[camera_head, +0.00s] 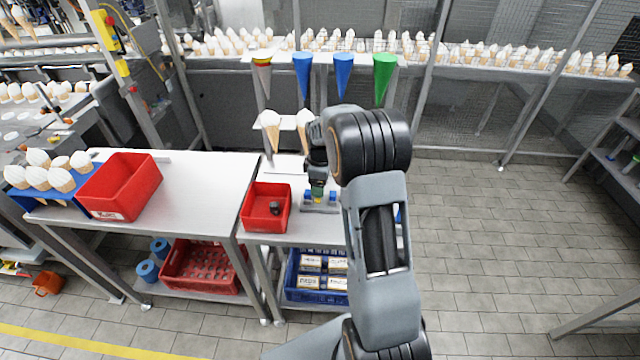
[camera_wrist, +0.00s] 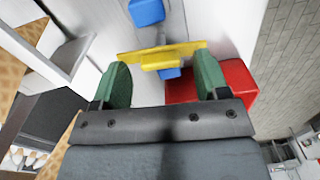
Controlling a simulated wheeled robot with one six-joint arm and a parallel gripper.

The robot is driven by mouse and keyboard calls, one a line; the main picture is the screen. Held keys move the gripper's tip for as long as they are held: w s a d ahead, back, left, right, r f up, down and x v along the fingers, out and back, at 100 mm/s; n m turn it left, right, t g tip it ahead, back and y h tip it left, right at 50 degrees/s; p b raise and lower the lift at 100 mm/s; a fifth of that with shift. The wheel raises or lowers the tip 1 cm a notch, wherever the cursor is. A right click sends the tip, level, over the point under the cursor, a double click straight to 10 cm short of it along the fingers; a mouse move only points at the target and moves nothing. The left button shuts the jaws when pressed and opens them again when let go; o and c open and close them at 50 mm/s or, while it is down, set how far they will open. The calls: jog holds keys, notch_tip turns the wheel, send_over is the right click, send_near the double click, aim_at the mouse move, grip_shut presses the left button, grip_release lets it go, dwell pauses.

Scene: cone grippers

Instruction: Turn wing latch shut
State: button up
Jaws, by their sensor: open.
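The wing latch (camera_wrist: 160,54) is a yellow bar with a raised middle, seen in the wrist view lying nearly crosswise between my green fingers. A blue block (camera_wrist: 146,11) is beyond it, and a smaller blue piece (camera_wrist: 168,73) shows on the near side. My gripper (camera_wrist: 163,70) is open, with one fingertip near each end of the yellow bar; I cannot tell whether they touch it. In the head view my gripper (camera_head: 317,191) points down over the small grey latch fixture (camera_head: 321,208) on the white table, hiding much of the latch.
A red bin (camera_head: 252,222) with a dark item inside stands just left of the fixture. A larger red bin (camera_head: 120,186) is on the left table. A rack with coloured cones (camera_head: 343,68) and white-topped cones (camera_head: 270,122) stands behind. My arm hides the table's right side.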

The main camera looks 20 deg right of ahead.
jog(key=shift+f, duration=0.45)
jog(key=shift+c, duration=0.5)
jog(key=c, duration=0.8)
